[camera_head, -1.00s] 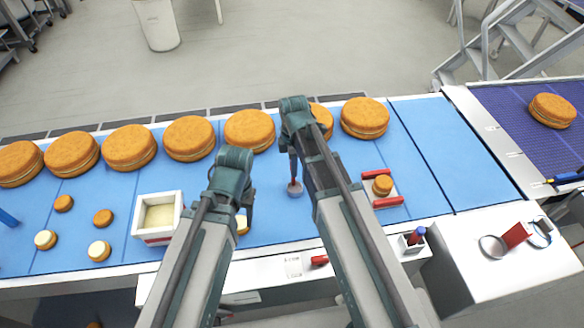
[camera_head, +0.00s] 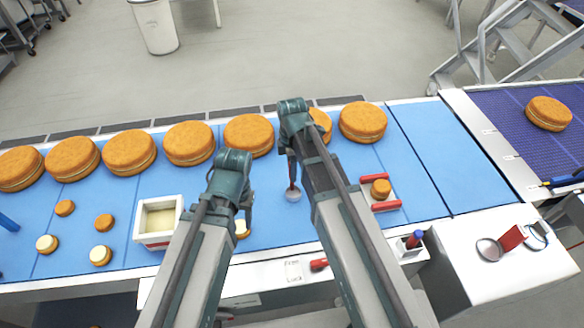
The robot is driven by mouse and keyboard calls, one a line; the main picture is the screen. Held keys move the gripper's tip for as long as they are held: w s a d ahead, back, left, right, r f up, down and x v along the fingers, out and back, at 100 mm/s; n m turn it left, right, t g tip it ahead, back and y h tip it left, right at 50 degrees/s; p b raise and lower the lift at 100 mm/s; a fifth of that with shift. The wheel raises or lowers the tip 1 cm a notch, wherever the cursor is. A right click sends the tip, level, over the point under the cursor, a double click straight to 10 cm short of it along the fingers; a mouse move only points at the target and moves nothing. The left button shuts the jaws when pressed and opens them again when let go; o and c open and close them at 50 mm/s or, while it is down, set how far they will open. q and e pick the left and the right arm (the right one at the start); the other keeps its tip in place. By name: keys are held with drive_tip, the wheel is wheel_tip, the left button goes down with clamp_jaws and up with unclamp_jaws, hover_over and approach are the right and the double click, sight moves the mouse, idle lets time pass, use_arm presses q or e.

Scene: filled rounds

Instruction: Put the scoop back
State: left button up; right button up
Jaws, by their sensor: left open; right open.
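The scoop (camera_head: 292,194), with a dark red handle and a small grey bowl, is over the blue belt just left of my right arm. Its handle rises toward my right gripper (camera_head: 289,170), which is open at the handle's upper end; I cannot tell whether they touch. I cannot tell whether the bowl rests on the belt. My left gripper (camera_head: 244,207) is open and empty, low over the belt near a small cream-topped cake (camera_head: 242,228) that is partly hidden by the arm.
A white tub of cream (camera_head: 158,217) stands left of my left arm, with several small cakes beside it. Large cakes (camera_head: 189,143) line the belt's far side. A small cake (camera_head: 381,189) sits between red bars at right. A white holder (camera_head: 408,248) stands on the front ledge.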

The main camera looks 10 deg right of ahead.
wheel_tip(320, 180, up, 11)
drive_tip(key=p, duration=1)
drive_tip(key=shift+f, duration=0.1)
use_arm(q)
wheel_tip(320, 180, up, 11)
drive_tip(key=shift+f, duration=0.15)
use_arm(e)
drive_tip(key=s+a+m, duration=0.2)
drive_tip(key=s+m, duration=0.5)
drive_tip(key=s+a+m+h, duration=0.1)
drive_tip(key=s+a+m, duration=0.2)
drive_tip(key=s+m, duration=0.4)
drive_tip(key=shift+s+a, duration=0.15)
drive_tip(key=shift+s, duration=0.4)
